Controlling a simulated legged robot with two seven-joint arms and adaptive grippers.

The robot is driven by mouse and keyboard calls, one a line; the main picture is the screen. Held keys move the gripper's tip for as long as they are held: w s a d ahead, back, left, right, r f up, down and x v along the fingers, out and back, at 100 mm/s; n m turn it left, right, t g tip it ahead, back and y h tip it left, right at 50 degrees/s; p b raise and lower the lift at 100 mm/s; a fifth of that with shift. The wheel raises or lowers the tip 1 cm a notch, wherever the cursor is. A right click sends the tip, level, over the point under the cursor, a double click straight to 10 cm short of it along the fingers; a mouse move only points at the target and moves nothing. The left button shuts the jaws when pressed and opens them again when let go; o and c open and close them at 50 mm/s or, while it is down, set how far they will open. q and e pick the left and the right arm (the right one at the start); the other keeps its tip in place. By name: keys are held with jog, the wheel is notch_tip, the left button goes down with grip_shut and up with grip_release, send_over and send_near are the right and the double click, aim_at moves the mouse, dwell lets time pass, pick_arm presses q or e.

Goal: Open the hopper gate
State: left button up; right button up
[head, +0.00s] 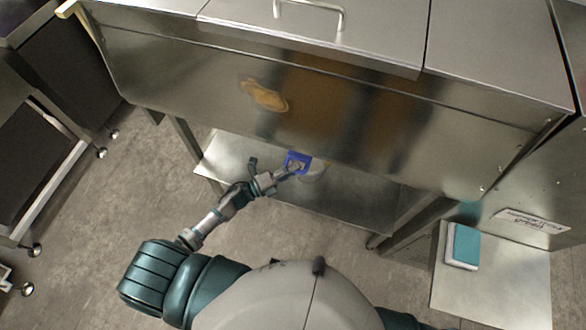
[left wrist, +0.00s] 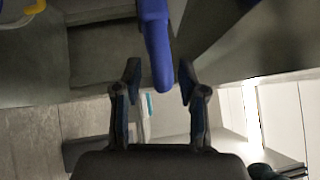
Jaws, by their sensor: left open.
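The hopper is a large stainless steel bin (head: 180,75) across the top of the head view. A blue handle (head: 299,156), likely the gate's, shows below its lower front edge. In the left wrist view the blue handle (left wrist: 156,40) comes down from the top, its rounded end between my fingers. My left gripper (head: 285,174) is at the blue handle; in the left wrist view its two fingers (left wrist: 159,78) are apart, one each side of the handle, with visible gaps. The gate plate itself cannot be made out. My right gripper is not in view.
A metal shelf (head: 225,165) lies below the hopper. A pale round thing (head: 315,173) is beside the handle, partly hidden. At right, a teal and white block (head: 462,246) rests on a metal side surface (head: 500,295). Wheeled dark equipment (head: 30,150) stands at left. Floor between is clear.

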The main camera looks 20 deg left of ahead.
pick_arm(q)
grip_shut()
jog(key=shift+s, duration=1.6)
grip_release()
jog(key=shift+w, duration=0.2)
jog(key=v, duration=1.2)
jog(key=shift+a+f, duration=0.15)
